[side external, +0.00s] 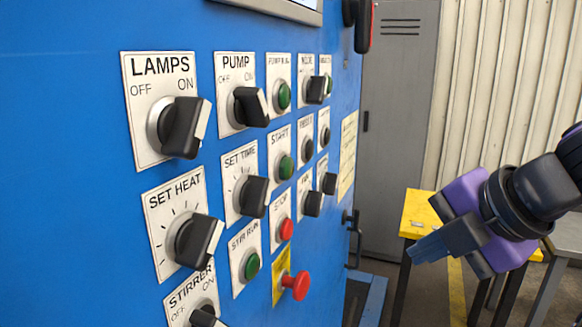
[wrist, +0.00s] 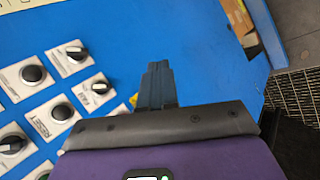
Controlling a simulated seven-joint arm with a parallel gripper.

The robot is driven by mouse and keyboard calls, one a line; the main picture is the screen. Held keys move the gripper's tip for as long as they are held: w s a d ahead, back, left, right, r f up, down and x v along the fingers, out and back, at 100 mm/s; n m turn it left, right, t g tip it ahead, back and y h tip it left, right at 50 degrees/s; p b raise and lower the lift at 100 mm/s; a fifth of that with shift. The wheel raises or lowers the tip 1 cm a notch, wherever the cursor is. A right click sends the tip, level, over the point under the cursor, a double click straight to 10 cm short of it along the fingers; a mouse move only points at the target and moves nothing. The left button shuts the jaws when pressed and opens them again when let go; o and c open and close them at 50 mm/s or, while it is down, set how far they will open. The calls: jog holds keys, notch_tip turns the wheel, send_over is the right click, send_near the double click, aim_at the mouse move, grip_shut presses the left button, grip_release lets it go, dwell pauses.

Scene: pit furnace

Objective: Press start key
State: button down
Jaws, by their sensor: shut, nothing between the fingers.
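The start key is a green button (side external: 286,167) under a START label, in the middle of the blue control panel (side external: 90,230) in the side view. I cannot pick it out in the wrist view. My gripper (side external: 412,252) is shut and empty, at the right of the side view, apart from the panel and well to the right of the start key. Its fingers (wrist: 158,84) point toward the blue panel surface in the wrist view, right of the FAN knob (wrist: 99,87).
Around the start key are the red STOP button (side external: 286,229), the green STIR RUN button (side external: 251,266), the SET TIME knob (side external: 252,197) and the PUMP knob (side external: 250,106). A red mushroom button (side external: 297,285) sticks out below. A yellow-topped table (side external: 418,213) stands behind my gripper.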

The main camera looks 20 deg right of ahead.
aim_at(287, 169)
jog(key=a+r+t, duration=0.1)
jog(key=a+r, duration=0.1)
jog(key=r, duration=0.3)
jog(key=s+a+r+t+y, duration=0.1)
jog(key=a+r+t, duration=0.1)
jog(key=r, duration=0.3)
jog(key=shift+s+a+n, duration=0.15)
jog(key=shift+a+n, duration=0.25)
jog(key=shift+a, duration=0.35)
jog(key=w+a, duration=0.6)
jog(key=shift+w, duration=0.15)
jog(key=shift+a, duration=0.15)
dwell(1.4)
jog(key=shift+w+a, duration=0.25)
jog(key=shift+w+a, duration=0.25)
jog(key=shift+w, duration=0.05)
dwell(0.9)
jog(key=shift+s, duration=0.1)
jog(key=shift+s+d, duration=0.5)
jog(key=shift+d, duration=0.05)
dwell(0.4)
